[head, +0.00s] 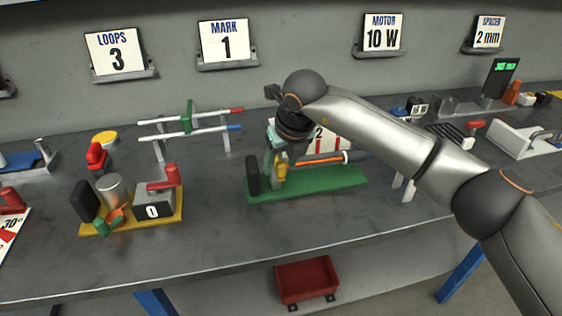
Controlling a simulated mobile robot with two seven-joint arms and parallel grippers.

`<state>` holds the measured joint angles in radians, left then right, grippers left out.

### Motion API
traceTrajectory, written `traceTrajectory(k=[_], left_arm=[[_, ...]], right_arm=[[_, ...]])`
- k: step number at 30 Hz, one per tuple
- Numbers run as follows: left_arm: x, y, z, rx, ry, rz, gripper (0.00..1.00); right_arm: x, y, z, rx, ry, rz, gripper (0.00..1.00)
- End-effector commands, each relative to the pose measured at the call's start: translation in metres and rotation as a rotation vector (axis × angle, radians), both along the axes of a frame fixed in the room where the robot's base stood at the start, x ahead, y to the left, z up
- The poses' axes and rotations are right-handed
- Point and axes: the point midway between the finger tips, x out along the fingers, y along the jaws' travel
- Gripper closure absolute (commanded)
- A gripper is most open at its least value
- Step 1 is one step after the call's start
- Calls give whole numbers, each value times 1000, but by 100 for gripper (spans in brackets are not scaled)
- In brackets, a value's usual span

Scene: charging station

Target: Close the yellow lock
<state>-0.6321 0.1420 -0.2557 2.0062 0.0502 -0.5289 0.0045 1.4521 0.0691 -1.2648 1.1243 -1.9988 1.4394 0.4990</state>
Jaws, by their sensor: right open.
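The yellow lock (281,172) is a small yellow piece on the green base (325,186), near its left end. My right gripper (284,158) points down over the lock from above; its jaws are open. The gripper partly covers the lock, so I cannot tell whether they touch or whether the lock is open or closed. A black upright pad (252,175) stands just left of the lock. A rod with an orange section (318,160) extends to the right of it, in front of a white scale. My left gripper is not in view.
To the left, a yellow base (172,222) carries a grey box marked 0, a metal cylinder and a red handle. Behind it stands a rack (188,124) with two white rods. The bench front between the two bases is clear. A red bin (307,279) is below.

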Motion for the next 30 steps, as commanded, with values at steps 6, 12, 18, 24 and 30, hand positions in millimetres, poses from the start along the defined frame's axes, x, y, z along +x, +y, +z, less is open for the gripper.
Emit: traceTrajectory(k=[6, 12, 18, 24, 30], left_arm=[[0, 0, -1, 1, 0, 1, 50], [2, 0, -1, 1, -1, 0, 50], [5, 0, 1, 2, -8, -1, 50], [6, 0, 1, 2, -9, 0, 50], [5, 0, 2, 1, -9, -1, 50]], right_arm=[[-10, -6, 32, 0, -6, 1, 41], [-25, -15, 73, 1, -6, 0, 41], [-36, -21, 103, 1, -4, 0, 41], [-41, -23, 114, 0, -1, 1, 41], [-41, -23, 114, 0, -1, 0, 41]])
